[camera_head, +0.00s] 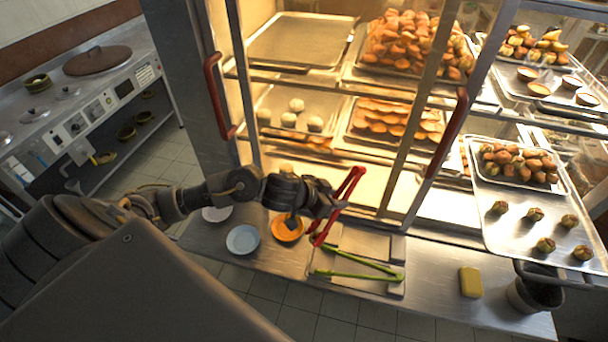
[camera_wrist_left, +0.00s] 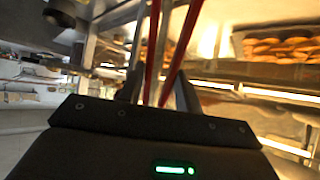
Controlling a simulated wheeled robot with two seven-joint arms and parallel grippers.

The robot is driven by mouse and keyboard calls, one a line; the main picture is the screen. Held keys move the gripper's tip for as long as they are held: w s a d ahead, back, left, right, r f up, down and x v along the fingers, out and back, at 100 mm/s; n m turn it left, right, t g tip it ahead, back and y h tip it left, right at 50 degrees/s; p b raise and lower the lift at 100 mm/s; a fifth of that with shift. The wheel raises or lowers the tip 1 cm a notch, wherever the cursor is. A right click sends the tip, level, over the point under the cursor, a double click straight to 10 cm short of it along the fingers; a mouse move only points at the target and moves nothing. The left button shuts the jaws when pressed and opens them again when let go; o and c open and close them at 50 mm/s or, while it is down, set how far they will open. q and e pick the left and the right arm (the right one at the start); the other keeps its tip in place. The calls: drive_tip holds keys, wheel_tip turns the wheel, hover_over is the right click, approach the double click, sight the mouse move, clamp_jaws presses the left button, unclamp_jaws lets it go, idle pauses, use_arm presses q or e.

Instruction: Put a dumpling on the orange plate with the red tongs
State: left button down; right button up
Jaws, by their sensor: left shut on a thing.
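My left gripper (camera_head: 328,205) is shut on the red tongs (camera_head: 351,186) in front of the cabinet. The tongs point up and to the right in the head view. In the left wrist view their two red arms (camera_wrist_left: 180,47) rise between the fingers of my left gripper (camera_wrist_left: 160,92). The orange plate (camera_head: 287,231) lies on the counter below my left wrist, partly covered by the arm. It looks empty where it shows. Several pale dumplings (camera_head: 297,105) sit on a tray (camera_head: 271,97) on the cabinet's middle shelf. My right gripper is not in view.
The glass cabinet has red handles (camera_head: 216,96) and upright frame bars. Green tongs (camera_head: 358,275) lie on a metal tray. A blue plate (camera_head: 242,239) is left of the orange one. A yellow block (camera_head: 470,282) and a dark container (camera_head: 535,292) stand at right.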

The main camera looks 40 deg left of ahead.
use_arm(q)
drive_tip(key=w+a+f+m+g+h, duration=0.1)
drive_tip(key=a+m, duration=0.1)
drive_tip(key=a, duration=0.4)
drive_tip(key=w+a+m+g+h, duration=0.1)
drive_tip(key=w+a+m+h, duration=0.1)
drive_tip(key=a, duration=0.4)
drive_tip(key=shift+w+a+f+g, duration=0.15)
drive_tip(key=shift+a+f+g, duration=0.15)
drive_tip(key=shift+f, duration=0.15)
wheel_tip(320, 180, down, 9)
drive_tip(key=b, duration=0.9)
drive_tip(key=c, duration=1.3)
unclamp_jaws()
